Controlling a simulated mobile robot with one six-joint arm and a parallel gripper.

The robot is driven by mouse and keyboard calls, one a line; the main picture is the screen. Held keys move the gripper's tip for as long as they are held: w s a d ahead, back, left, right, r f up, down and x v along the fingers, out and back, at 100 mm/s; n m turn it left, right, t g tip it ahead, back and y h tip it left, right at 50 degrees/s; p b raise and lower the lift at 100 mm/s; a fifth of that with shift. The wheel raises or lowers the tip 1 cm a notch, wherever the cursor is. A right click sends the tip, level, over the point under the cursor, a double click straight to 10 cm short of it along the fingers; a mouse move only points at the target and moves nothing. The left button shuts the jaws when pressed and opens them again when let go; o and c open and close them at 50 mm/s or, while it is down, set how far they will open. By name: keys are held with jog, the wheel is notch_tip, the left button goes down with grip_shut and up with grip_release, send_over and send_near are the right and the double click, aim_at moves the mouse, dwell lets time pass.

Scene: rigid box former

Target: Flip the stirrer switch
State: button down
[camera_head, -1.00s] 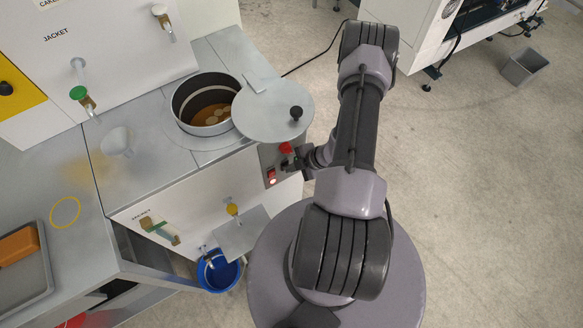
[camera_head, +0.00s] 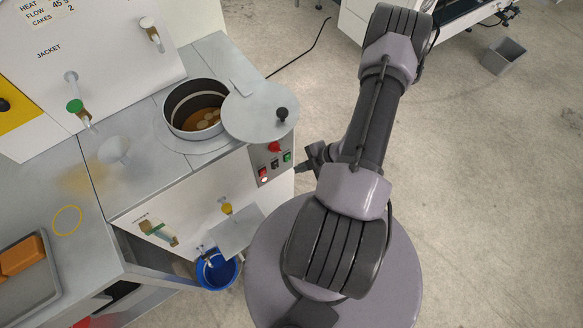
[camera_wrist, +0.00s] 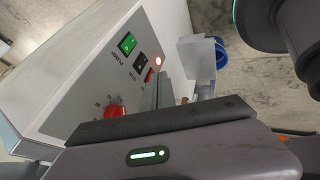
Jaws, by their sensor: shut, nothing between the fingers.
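The control panel (camera_head: 271,164) on the front of the machine holds a row of switches: a red one (camera_head: 262,172), a black one (camera_head: 275,164) and a green one (camera_head: 287,157).
A red knob (camera_head: 274,147) sits on the panel above the switches. The round lid (camera_head: 255,112) with a black knob juts beside the open pot (camera_head: 195,108). A blue bucket (camera_head: 217,272) stands below the spout and tilted plate (camera_head: 236,232). Open floor lies to the right.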

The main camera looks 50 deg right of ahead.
aim_at(276, 165)
jog(key=shift+v, duration=1)
jog(key=shift+s+a+f+b, duration=0.15)
jog(key=shift+f+b, duration=0.5)
jog(key=shift+b, duration=0.35)
jog(key=w+a+f+b, duration=0.1)
jog(key=w+f+b, duration=0.4)
jog(key=w+f, duration=0.3)
jog(key=shift+w+a+f+b, duration=0.25)
jog(key=shift+w+f+b, duration=0.1)
jog(key=shift+w, duration=0.2)
